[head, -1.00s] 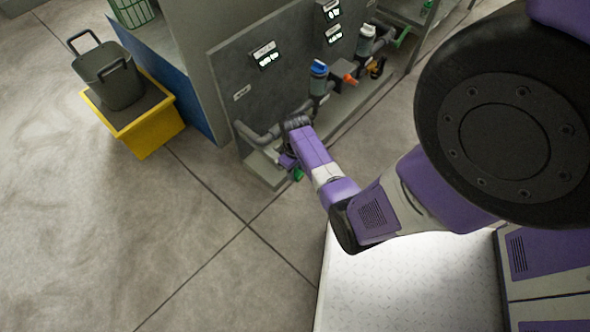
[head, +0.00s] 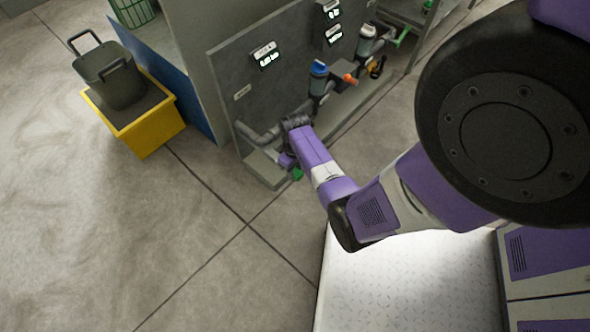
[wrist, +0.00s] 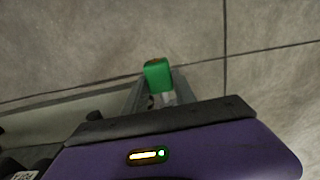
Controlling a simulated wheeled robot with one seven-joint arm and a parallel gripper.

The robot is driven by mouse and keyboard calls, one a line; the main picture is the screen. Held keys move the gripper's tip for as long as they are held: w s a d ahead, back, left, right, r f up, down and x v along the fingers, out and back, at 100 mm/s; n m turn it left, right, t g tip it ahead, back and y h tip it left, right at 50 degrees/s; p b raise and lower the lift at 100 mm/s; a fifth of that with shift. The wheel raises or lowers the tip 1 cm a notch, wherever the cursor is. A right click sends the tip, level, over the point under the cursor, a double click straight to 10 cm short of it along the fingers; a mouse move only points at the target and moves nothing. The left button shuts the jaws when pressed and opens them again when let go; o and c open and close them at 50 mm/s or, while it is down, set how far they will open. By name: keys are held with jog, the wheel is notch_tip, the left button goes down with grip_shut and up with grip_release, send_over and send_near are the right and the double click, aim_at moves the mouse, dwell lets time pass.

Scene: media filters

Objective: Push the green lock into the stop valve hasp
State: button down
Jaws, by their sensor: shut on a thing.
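The green lock (wrist: 158,77) shows in the wrist view between the tips of my gripper (wrist: 160,90), which is shut on it. In the head view only a small green part of the lock (head: 297,174) shows beside my purple wrist, at the lower left end of the pipe panel. My gripper's fingers are mostly hidden there by the arm. The stop valve hasp cannot be made out, as my wrist covers that end of the pipework.
A grey panel (head: 225,75) carries pipes, lit displays and two filter housings, one with a blue top (head: 318,69). A yellow crate (head: 150,133) with a dark bin (head: 117,80) stands at the left. The floor in front is clear.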

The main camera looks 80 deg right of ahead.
jog(key=shift+w+d+b, duration=0.25)
jog(key=shift+w+d, duration=0.2)
jog(key=shift+w, duration=0.25)
jog(key=shift+w+d+b, duration=0.25)
jog(key=shift+w+d, duration=0.15)
jog(key=shift+w, duration=0.25)
jog(key=c, duration=0.9)
grip_release()
notch_tip(320, 180, up, 8)
jog(key=p, duration=0.4)
jog(key=shift+f, duration=0.1)
jog(key=shift+a+f, duration=0.1)
